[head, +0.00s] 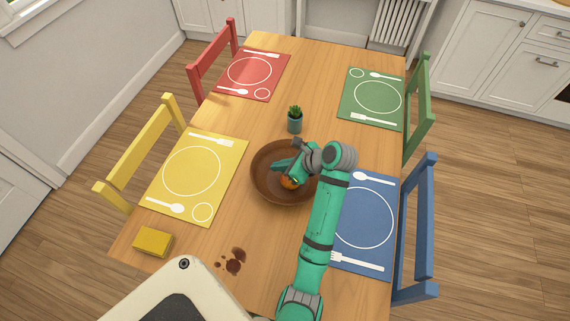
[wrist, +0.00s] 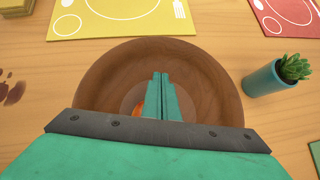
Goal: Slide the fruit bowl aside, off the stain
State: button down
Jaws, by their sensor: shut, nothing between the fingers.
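The brown fruit bowl (head: 263,187) stands near the middle of the wooden table, with an orange fruit (head: 290,183) inside, partly hidden by my gripper. My gripper (head: 279,164) is over the bowl; its fingers are shut together with nothing between them. In the wrist view the shut fingertips (wrist: 160,78) appear over the bowl's inside (wrist: 110,85); whether they touch it I cannot tell. The dark brown stain (head: 235,261) lies on bare table toward the near edge, clear of the bowl. It also shows at the left edge of the wrist view (wrist: 14,92).
A small potted plant (head: 295,122) stands just behind the bowl. Yellow (head: 190,172), red (head: 252,72), green (head: 375,97) and blue (head: 365,217) placemats lie along the sides. A yellow sponge-like block (head: 153,242) sits left of the stain.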

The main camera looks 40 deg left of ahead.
aim_at(261, 161)
jog(key=shift+x, duration=2)
jog(key=a, duration=0.2)
jog(key=s+a, duration=0.1)
jog(key=a, duration=0.1)
jog(key=shift+s+a, duration=0.1)
jog(key=shift+a, duration=0.1)
jog(key=v, duration=1)
